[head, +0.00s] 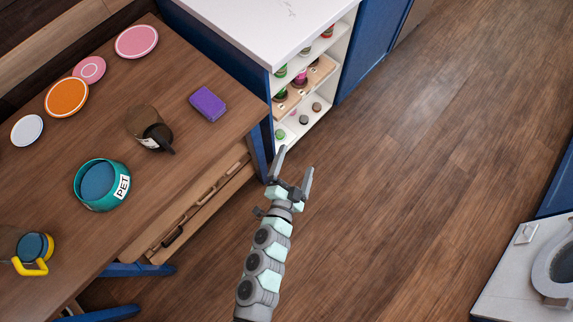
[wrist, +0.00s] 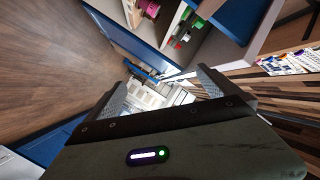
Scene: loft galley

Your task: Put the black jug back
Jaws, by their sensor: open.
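The black jug (head: 157,134), a brownish see-through body with a black handle and base, is on the wooden table (head: 190,60). My gripper (head: 295,160) is open and empty. It is over the floor to the right of the table, well apart from the jug. In the wrist view my gripper's open fingers (wrist: 163,88) show with nothing between them, and the jug is not seen there.
Near the jug are a purple block (head: 207,104), a teal pet bowl (head: 90,205) and several round plates along the back. A jug with a yellow handle (head: 31,268) stands front left. A blue cabinet with open shelves (head: 318,108) adjoins the table.

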